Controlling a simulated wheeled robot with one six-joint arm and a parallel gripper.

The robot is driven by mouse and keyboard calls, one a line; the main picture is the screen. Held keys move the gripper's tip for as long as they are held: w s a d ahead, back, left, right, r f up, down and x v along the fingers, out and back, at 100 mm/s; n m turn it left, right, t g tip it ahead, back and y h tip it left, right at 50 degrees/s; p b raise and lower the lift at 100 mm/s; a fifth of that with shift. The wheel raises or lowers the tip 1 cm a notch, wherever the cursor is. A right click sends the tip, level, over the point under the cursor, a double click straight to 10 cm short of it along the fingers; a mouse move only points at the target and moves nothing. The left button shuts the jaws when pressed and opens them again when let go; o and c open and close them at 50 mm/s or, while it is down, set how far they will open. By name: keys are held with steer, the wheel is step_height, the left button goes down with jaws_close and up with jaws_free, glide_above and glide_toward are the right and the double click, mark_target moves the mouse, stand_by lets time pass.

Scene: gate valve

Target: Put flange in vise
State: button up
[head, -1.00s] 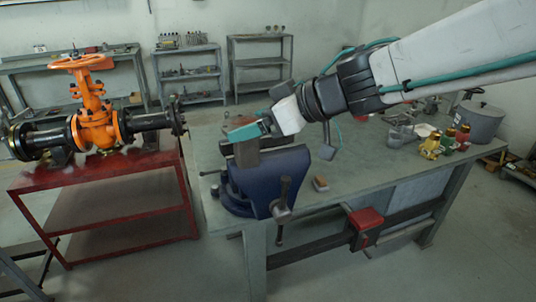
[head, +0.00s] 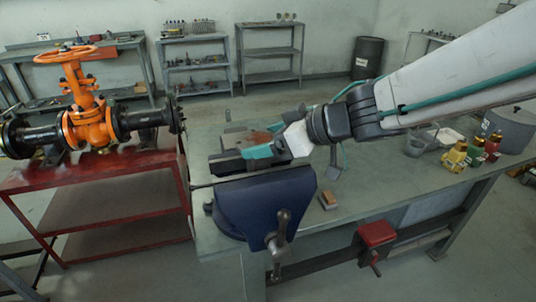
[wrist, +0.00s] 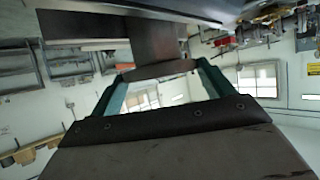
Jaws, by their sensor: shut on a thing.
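The blue vise (head: 265,203) is fixed at the near left corner of the workbench, with its screw and handle facing me. My gripper (head: 250,156) is low over the vise jaws, its teal fingers reaching in from the right. In the wrist view, my gripper (wrist: 165,82) is shut on a dark piece with a curved edge, which I take to be the flange (wrist: 160,69). A grey block and flat dark bars, probably vise parts, lie close beyond it. The flange is mostly hidden in the head view, so I cannot tell whether it touches the jaws.
An orange gate valve (head: 90,120) with dark pipes stands on a red table (head: 110,178) at left. Small brass and red fittings (head: 455,157) and a grey pot (head: 508,130) sit at the bench's right. A small brown block (head: 328,201) lies right of the vise.

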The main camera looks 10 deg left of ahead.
steer(key=shift+f, duration=1.7)
steer(key=shift+f, duration=0.3)
